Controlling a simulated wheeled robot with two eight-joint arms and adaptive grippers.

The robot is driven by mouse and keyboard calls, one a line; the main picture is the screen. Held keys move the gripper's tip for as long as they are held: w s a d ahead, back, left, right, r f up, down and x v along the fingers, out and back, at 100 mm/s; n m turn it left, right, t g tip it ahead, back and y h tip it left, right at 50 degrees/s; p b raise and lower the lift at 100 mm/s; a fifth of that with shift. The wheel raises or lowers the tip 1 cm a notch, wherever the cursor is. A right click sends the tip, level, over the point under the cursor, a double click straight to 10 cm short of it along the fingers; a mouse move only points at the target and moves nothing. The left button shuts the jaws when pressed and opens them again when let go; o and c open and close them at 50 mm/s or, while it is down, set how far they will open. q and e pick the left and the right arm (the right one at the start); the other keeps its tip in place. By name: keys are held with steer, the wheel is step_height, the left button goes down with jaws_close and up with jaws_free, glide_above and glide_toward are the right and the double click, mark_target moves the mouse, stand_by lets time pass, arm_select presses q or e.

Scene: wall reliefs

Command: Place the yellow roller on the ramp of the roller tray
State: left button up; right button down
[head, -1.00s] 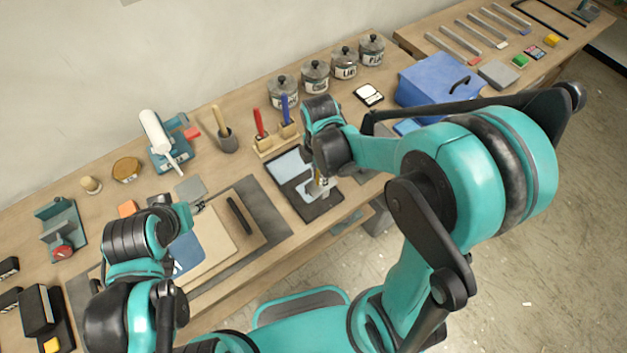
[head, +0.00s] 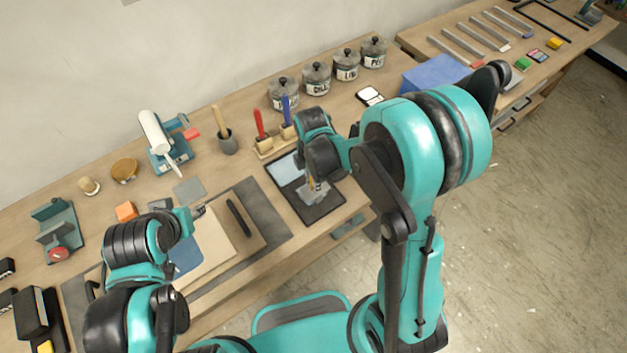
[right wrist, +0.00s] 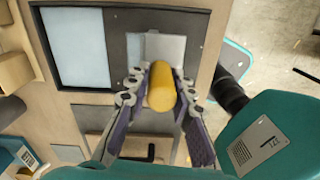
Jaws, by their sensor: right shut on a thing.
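The yellow roller (right wrist: 162,88) is gripped between the two fingers of my right gripper (right wrist: 160,78) in the right wrist view.
A holder (head: 272,145) with red- and blue-handled tools stands just behind the tray, with several labelled jars (head: 317,77) beyond. A dark cup (head: 227,144) and a blue box (head: 432,76) are nearby. The bench's front edge is close to the tray.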

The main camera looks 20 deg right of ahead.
steer(key=shift+s+f+b, duration=0.1)
steer(key=shift+f+b, duration=0.3)
steer(key=shift+f, duration=0.05)
steer(key=c, duration=1.6)
jaws_free()
steer(key=shift+o, duration=1.4)
steer(key=shift+r, duration=0.1)
